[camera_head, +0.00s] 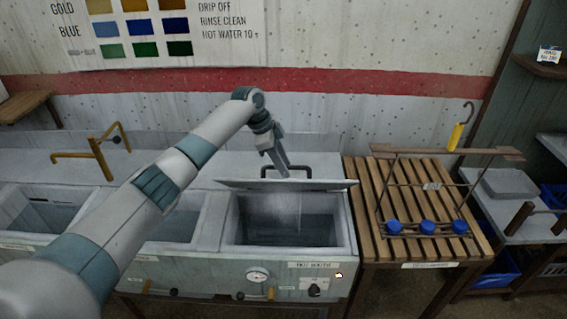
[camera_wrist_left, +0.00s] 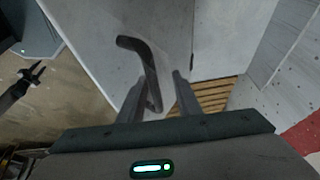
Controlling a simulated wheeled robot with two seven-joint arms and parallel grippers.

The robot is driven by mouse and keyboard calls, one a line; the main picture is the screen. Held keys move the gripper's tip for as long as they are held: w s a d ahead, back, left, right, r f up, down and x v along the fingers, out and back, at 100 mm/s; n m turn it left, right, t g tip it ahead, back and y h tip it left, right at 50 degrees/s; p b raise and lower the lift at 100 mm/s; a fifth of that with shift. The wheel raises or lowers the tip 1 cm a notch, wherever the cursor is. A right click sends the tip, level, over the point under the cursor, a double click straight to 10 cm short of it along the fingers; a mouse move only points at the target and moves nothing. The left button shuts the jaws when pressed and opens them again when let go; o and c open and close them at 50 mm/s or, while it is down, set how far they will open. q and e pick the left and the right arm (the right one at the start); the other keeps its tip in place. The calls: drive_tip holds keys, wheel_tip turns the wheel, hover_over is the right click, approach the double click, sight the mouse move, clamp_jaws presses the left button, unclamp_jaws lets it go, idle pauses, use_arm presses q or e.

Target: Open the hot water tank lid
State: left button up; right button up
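The hot water tank (camera_head: 235,262) is the right-hand basin of the grey unit, with a dial on its front. Its grey lid (camera_head: 240,184) is raised, seen nearly edge-on above the opening, and the inside shows below it. The dark bar handle (camera_head: 300,168) stands on the lid's far side. My left gripper (camera_head: 284,172) is at the handle. In the left wrist view the lid face (camera_wrist_left: 95,40) and bent handle (camera_wrist_left: 150,70) show, the handle lying between the two spread fingers (camera_wrist_left: 158,95). A dark pronged shape at far left there may be my right gripper (camera_wrist_left: 28,78), too small to judge.
A slatted wooden table (camera_head: 365,215) stands right of the tank, holding a wire rack with blue caps (camera_head: 427,227) and a yellow-handled hook (camera_head: 456,135). Other open basins (camera_head: 45,210) lie to the left. A bent brown tap (camera_head: 100,150) rises behind them.

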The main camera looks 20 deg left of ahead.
use_arm(q)
drive_tip(key=shift+r, duration=0.1)
drive_tip(key=shift+s+r, duration=0.25)
drive_tip(key=shift+r, duration=0.2)
drive_tip(key=shift+a+r+b, duration=0.2)
drive_tip(key=shift+r+b, duration=0.1)
drive_tip(key=shift+r, duration=0.1)
drive_tip(key=b+v, duration=0.4)
drive_tip(key=v, duration=1.1)
drive_tip(key=shift+a+r+b, duration=0.2)
drive_tip(key=shift+a+b, duration=0.1)
drive_tip(key=shift+c, duration=0.7)
